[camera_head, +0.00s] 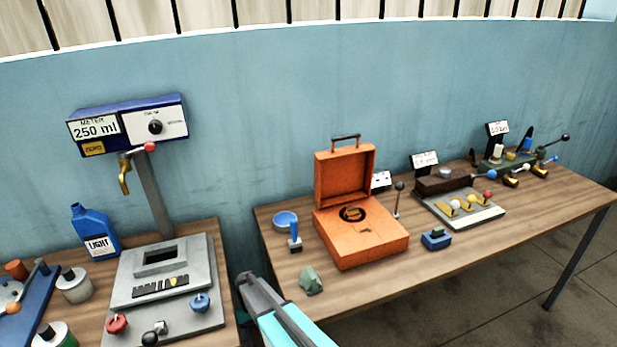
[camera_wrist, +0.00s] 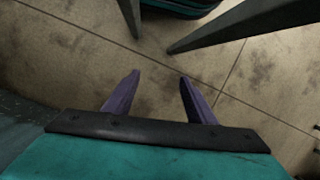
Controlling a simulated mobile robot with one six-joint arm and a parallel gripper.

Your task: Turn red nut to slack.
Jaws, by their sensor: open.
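A red knob-like nut (camera_head: 117,324) sits at the front left corner of the grey base plate (camera_head: 205,262) under the meter, in the head view. A blue one (camera_head: 200,302) sits at the plate's front right. My gripper (camera_wrist: 160,77) shows in the wrist view with two purple fingers apart and nothing between them. Bare floor lies beyond the fingertips. The red nut is not in the wrist view. In the head view my arm rises at the bottom centre, to the right of the plate and apart from the nut. The fingers cannot be made out there.
The meter (camera_head: 128,125) reads 250 ml above a brass spout (camera_head: 124,175). A black ball-ended part (camera_head: 150,338) stands just right of the red nut. A blue LIGHT bottle (camera_head: 95,232) and jars are at left. An orange case (camera_head: 360,235) stands open on the right table.

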